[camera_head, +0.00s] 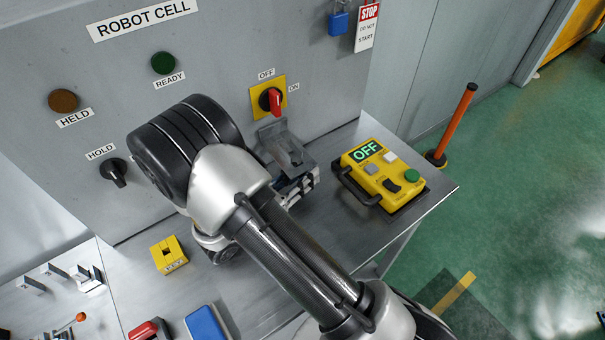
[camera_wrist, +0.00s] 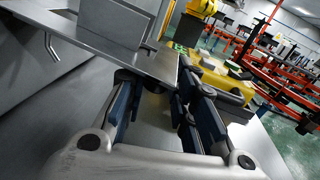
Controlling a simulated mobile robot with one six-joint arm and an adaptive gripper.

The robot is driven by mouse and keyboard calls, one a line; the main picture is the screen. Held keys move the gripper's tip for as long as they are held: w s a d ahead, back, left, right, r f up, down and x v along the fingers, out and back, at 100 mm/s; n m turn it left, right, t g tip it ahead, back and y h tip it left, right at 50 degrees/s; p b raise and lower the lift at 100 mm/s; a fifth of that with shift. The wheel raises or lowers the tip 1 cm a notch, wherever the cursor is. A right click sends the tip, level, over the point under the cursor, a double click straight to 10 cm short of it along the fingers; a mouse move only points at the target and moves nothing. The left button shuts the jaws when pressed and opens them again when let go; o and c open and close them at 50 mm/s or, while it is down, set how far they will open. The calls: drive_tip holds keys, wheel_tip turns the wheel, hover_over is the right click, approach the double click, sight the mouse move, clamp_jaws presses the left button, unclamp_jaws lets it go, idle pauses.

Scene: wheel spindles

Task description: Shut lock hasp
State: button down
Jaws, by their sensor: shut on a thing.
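The lock hasp (camera_head: 283,142) is a grey metal plate below the red rotary switch (camera_head: 272,101) on the cabinet front. The switch handle points down, toward neither label clearly. In the wrist view the hasp (camera_wrist: 110,58) is a broad bent plate that reaches in between the fingertips. My gripper (camera_head: 300,182) is at the outer, lower edge of the hasp and shut on it. In the wrist view, its blue-padded fingers (camera_wrist: 158,88) stand on both sides of the plate's edge. My arm hides part of the gripper in the head view.
A yellow control box (camera_head: 379,173) reading OFF stands to the right on the metal bench (camera_head: 335,225). A blue padlock (camera_head: 338,23) and a STOP tag (camera_head: 367,27) hang at the upper right. A small yellow block (camera_head: 168,255) lies left of my arm.

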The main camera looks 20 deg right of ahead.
drive_tip(key=shift+w+a+r, duration=0.15)
drive_tip(key=shift+w+a, duration=0.05)
drive_tip(key=shift+s+d+r+n+p, duration=0.1)
drive_tip(key=shift+s+r+n+p, duration=0.15)
drive_tip(key=shift+r+n+p, duration=0.7)
drive_tip(key=w+r+n+g+y+p, duration=0.1)
drive_tip(key=r+n+p, duration=1)
drive_tip(key=p, duration=1.1)
drive_tip(key=shift+w+a+r+g, duration=0.5)
drive_tip(key=shift+w+r, duration=0.55)
drive_tip(key=shift+r, duration=1.3)
drive_tip(key=shift+n, duration=0.25)
drive_tip(key=c, duration=1.5)
unclamp_jaws()
drive_tip(key=shift+w, duration=0.1)
